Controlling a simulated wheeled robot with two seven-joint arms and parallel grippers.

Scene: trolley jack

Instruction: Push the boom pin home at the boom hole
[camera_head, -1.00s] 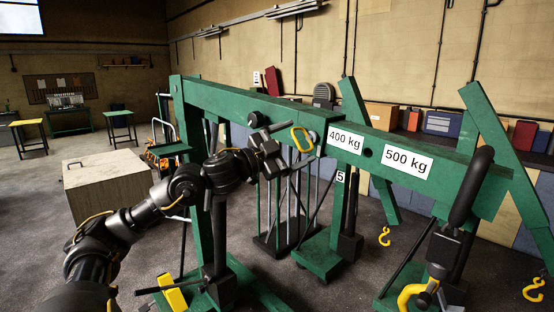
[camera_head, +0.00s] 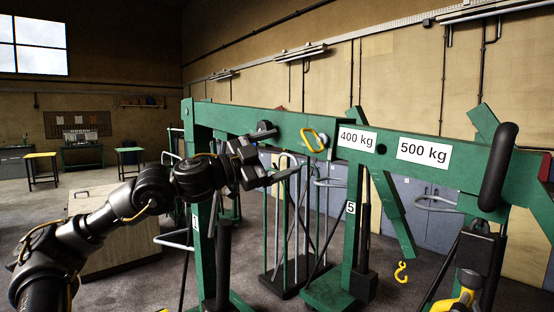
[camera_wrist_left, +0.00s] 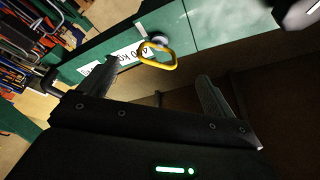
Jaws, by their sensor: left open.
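The boom pin's yellow ring handle (camera_head: 313,140) hangs at the side face of the green boom (camera_head: 235,120), left of the "400 kg" label. The ring also shows in the left wrist view (camera_wrist_left: 171,64), with a small grey pin end beside it against the boom. How deep the pin sits in its hole I cannot tell. My left gripper (camera_head: 275,155) is open and empty, to the left of the ring and apart from it. In the left wrist view the ring lies beyond the fingers, roughly between them. My right gripper is not in view.
An empty dark hole (camera_head: 381,149) shows between the "400 kg" and "500 kg" (camera_head: 424,151) labels. A rack of rods (camera_head: 285,235) stands below the boom. A wooden box (camera_head: 105,240) is behind my left arm.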

